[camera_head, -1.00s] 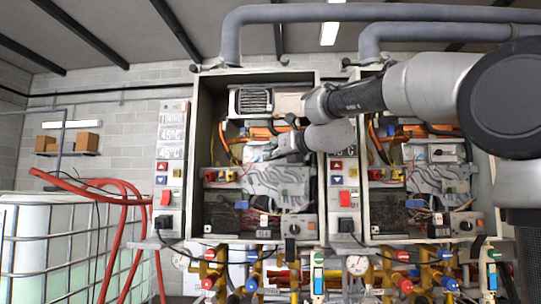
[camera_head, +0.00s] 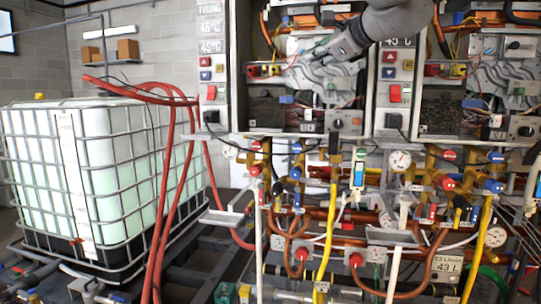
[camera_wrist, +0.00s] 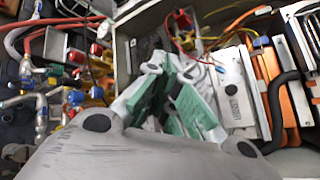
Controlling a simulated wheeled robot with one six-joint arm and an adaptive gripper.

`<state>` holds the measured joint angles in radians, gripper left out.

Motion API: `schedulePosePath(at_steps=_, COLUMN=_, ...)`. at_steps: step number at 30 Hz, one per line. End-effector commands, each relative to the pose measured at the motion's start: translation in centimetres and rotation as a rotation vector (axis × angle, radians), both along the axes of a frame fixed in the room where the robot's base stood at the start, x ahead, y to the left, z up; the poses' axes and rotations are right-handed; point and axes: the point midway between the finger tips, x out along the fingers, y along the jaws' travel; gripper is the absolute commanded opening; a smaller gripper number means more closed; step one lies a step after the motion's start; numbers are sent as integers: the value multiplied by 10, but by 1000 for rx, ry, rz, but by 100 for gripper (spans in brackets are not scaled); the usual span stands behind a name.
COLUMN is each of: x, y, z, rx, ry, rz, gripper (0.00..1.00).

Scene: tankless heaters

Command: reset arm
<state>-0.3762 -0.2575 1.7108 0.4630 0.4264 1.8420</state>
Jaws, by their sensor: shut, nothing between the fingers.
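My gripper (camera_head: 306,56) is in front of the open left heater cabinet (camera_head: 238,70), at the top middle of the head view, with its fingers pointing left. In the wrist view its grey fingers with green pads (camera_wrist: 168,82) reach toward the cabinet interior. The fingers are shut with nothing held. It is hard to tell how far the fingertips are from the grey moulded part inside. My arm comes in from the top of the head view.
A second open heater cabinet stands to the right. Below are brass valves (camera_head: 445,183), copper pipes and a gauge (camera_head: 400,160). A caged white tank (camera_head: 95,180) with red hoses (camera_head: 170,190) stands at left. Boxes (camera_head: 127,50) sit on a wall shelf.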

Motion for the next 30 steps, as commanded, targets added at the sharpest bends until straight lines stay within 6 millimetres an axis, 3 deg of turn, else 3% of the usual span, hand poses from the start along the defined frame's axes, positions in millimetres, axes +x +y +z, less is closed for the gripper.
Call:
schedulePosePath(at_steps=1, x=-7, y=-2, z=-30, rx=-184, ry=-26, rz=63, gripper=0)
schedulePosePath(at_steps=5, x=-39, y=-27, z=-104, rx=-685, ry=-116, rz=289, gripper=0)
schedulePosePath(at_steps=9, x=-94, y=-79, z=-187, rx=-1173, ry=-187, rz=618, gripper=0)
schedulePosePath(at_steps=13, x=-159, y=-137, z=-255, rx=-1495, ry=-217, rz=958, gripper=0)
schedulePosePath(at_steps=18, x=-245, y=-202, z=-320, rx=-1670, ry=-170, rz=1268, gripper=0)
schedulePosePath(at_steps=21, x=-281, y=-228, z=-344, rx=-1680, ry=-88, rz=1274, gripper=0)
schedulePosePath(at_steps=23, x=-294, y=-237, z=-349, rx=-1685, ry=-61, rz=1236, gripper=0)
schedulePosePath(at_steps=30, x=-298, y=-246, z=-341, rx=-1698, ry=-48, rz=1171, gripper=0)
